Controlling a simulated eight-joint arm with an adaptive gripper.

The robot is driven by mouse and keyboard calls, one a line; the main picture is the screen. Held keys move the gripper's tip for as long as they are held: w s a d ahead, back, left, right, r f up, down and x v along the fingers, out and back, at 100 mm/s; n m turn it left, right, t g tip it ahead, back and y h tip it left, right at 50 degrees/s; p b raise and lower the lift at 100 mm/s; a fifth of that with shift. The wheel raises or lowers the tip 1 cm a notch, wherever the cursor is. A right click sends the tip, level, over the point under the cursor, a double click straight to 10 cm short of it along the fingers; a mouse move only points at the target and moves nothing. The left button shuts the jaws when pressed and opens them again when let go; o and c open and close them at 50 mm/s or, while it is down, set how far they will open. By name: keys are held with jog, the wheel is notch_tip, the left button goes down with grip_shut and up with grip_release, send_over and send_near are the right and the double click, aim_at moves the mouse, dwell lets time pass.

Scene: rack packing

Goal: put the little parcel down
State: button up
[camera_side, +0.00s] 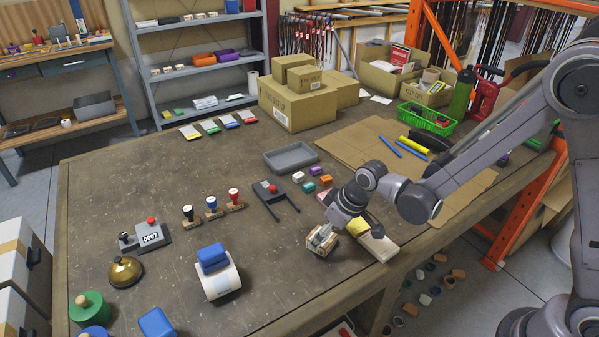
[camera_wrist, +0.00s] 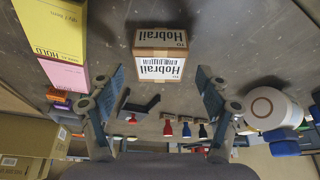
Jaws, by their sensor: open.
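The little parcel (camera_side: 318,245) is a small brown cardboard box with a white label. It rests on the table near its front edge. In the wrist view the parcel (camera_wrist: 160,57) shows a label reading "Hobrail" and sits just beyond the fingertips, between their lines. My gripper (camera_side: 329,229) is right at the parcel in the side view and partly covers it. In the wrist view the fingers of my gripper (camera_wrist: 161,80) are spread, with a gap on both sides of the parcel.
A grey tray (camera_side: 291,158) lies behind. A tape roll (camera_side: 219,278) stands at front left; bare table lies between.

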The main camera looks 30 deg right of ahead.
jog(key=v, duration=0.9)
jog(key=s+d+r+m+t+h, duration=0.1)
jog(key=s+d+r+m+t, duration=0.2)
jog(key=s+d+r, duration=0.5)
jog(key=s+d+m, duration=0.1)
jog(key=s+d, duration=0.1)
jog(key=s, duration=0.2)
jog(key=shift+s+d+r+h, duration=0.3)
jog(key=shift+d+h, duration=0.05)
jog(key=shift+h, duration=0.05)
